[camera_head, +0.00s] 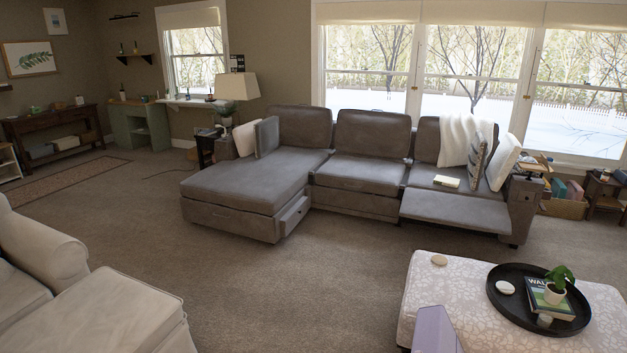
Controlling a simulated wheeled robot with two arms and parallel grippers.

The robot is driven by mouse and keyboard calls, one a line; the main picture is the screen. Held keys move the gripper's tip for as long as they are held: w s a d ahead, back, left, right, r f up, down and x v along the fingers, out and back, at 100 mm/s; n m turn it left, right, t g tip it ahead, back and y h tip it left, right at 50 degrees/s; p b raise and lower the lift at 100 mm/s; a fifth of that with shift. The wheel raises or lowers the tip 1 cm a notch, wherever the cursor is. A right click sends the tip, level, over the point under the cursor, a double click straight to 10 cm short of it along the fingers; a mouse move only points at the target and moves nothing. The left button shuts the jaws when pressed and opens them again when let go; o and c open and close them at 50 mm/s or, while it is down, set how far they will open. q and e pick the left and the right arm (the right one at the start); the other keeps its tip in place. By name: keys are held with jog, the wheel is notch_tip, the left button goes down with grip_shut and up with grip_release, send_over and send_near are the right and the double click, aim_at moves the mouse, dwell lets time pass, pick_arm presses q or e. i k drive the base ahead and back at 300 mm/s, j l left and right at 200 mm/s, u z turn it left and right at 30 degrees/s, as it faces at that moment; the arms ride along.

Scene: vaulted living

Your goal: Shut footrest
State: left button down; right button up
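The footrest (455,210) is a flat grey panel extended forward from the right-hand seat of the grey sectional sofa (362,172). It sits roughly level, low above the carpet, and its front edge faces the room. The sofa's right arm (522,207) stands beside its right end. The footrest is across the room from me, beyond the patterned ottoman. Neither of my grippers shows in the head view.
A patterned ottoman (450,285) with a round black tray (498,303) stands at the front right, before the footrest. A small drawer (293,216) sticks out of the chaise's side. A cream armchair (45,250) is at left. The middle carpet (270,285) is clear.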

aim_at(482, 214)
jog(key=i+j, duration=0.1)
jog(key=i, duration=0.5)
jog(key=i+j, duration=0.15)
jog(key=i, duration=0.45)
jog(key=i+j, duration=0.1)
jog(key=i, duration=0.5)
jog(key=i+j, duration=0.1)
jog(key=i, duration=0.5)
jog(key=i+j, duration=0.1)
jog(key=i, duration=0.5)
jog(key=i+l+z, duration=0.1)
jog(key=i+z, duration=0.15)
jog(key=i, duration=0.3)
jog(key=i+z, duration=0.25)
jog(key=i, duration=0.3)
jog(key=i+z, duration=0.25)
jog(key=i, duration=0.3)
jog(key=i+j+z, duration=0.25)
jog(key=i, duration=0.3)
jog(key=i+z, duration=0.35)
jog(key=i+j+z, duration=0.15)
jog(key=i+z, duration=0.2)
jog(key=i+j+z, duration=0.35)
jog(key=l, duration=0.1)
